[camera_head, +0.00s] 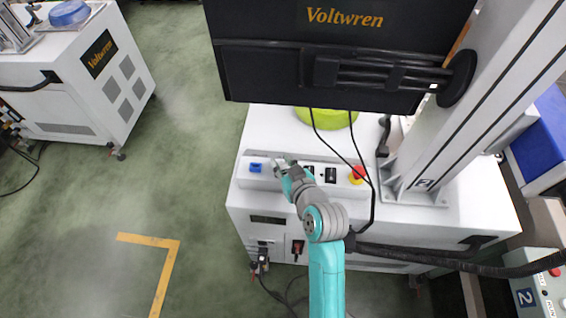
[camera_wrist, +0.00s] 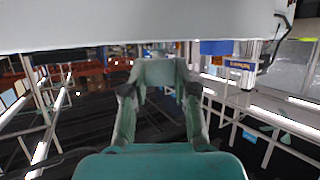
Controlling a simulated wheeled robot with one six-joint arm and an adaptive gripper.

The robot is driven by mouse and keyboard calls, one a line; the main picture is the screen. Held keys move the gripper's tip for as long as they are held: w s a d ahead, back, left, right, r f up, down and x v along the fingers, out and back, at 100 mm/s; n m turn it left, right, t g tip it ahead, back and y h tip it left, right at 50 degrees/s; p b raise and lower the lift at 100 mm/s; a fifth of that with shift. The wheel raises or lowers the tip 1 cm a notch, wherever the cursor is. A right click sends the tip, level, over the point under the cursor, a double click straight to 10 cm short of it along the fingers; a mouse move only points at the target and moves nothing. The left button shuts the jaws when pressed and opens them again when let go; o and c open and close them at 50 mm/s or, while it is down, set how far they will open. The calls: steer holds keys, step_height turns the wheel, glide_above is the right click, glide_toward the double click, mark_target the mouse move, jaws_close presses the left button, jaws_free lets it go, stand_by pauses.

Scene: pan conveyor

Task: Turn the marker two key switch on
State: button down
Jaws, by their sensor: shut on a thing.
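The white machine (camera_head: 400,228) in front of me has a sloped control panel along its front edge. My gripper (camera_head: 281,164) is down at this panel, between a blue part (camera_head: 256,168) on its left and black switches (camera_head: 330,174) on its right. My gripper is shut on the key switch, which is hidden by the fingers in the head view. In the wrist view my gripper (camera_wrist: 158,90) shows its teal fingers below a pale surface (camera_wrist: 120,25); the switch cannot be made out there.
A red emergency button (camera_head: 358,173) stands right of the switches. A black Voltwren monitor (camera_head: 345,25) overhangs the machine, with cables hanging near my arm. A second white machine (camera_head: 60,80) stands at left. A box marked 2 (camera_head: 524,298) is at lower right. Green floor is free at left.

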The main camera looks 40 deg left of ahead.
steer(key=shift+f+m+t+h, duration=0.1)
steer(key=shift+m+t+h, duration=1.4)
steer(key=shift+m+t, duration=0.55)
steer(key=c, duration=0.9)
jaws_free()
steer(key=v, duration=1.2)
